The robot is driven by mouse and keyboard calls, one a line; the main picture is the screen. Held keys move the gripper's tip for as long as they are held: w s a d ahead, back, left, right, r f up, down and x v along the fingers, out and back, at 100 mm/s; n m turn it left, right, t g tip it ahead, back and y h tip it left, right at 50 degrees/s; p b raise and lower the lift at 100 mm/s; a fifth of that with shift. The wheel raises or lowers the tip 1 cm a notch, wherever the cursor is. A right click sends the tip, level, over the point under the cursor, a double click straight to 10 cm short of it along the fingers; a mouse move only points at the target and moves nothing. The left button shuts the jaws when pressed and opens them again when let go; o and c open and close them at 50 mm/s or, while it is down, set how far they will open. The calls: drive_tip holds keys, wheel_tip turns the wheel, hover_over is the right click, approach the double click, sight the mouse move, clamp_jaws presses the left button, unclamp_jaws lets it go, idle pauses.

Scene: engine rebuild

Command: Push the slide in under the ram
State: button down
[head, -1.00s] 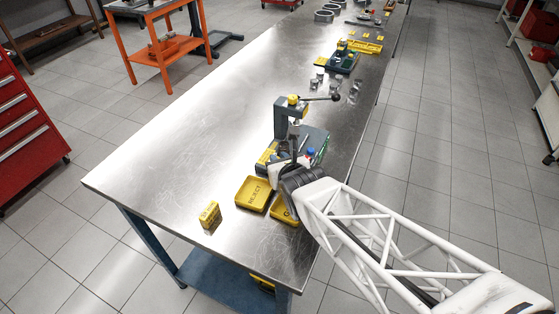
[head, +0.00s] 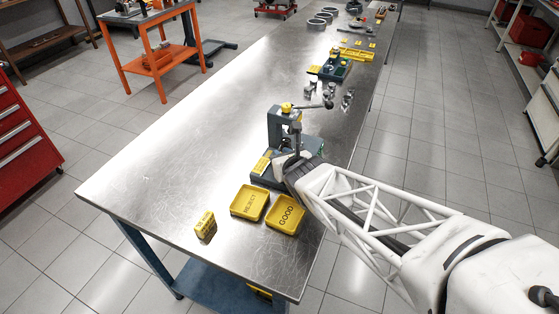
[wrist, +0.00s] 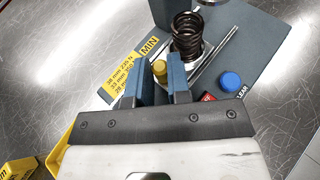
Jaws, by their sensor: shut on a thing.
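The bench press (head: 274,125) stands on the steel bench, with its lever and ram at the upper part. In the wrist view a dark coil spring (wrist: 187,36) stands upright on the bright metal slide (wrist: 208,50), between metal rails on the grey base. My gripper (wrist: 162,72) is shut on a small yellow knob (wrist: 160,69) in front of the spring. In the head view my gripper (head: 288,161) is low at the front of the press; the arm hides part of the base. The spring's exact position relative to the ram cannot be told.
A yellow REJECT tray (head: 233,213) and GOOD tray (head: 273,224) lie in front of the press. A yellow block (head: 204,224) stands at their left. A blue button (wrist: 230,80) is right of my fingers. The bench's left side is clear.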

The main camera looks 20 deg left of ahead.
sight(288, 146)
drive_tip(key=shift+w+r, duration=0.2)
drive_tip(key=shift+w, duration=1.8)
drive_tip(key=c, duration=1.1)
unclamp_jaws()
drive_tip(key=shift+f, duration=0.1)
drive_tip(key=shift+s+d, duration=0.15)
drive_tip(key=shift+v, duration=3.7)
drive_tip(key=shift+d, duration=0.1)
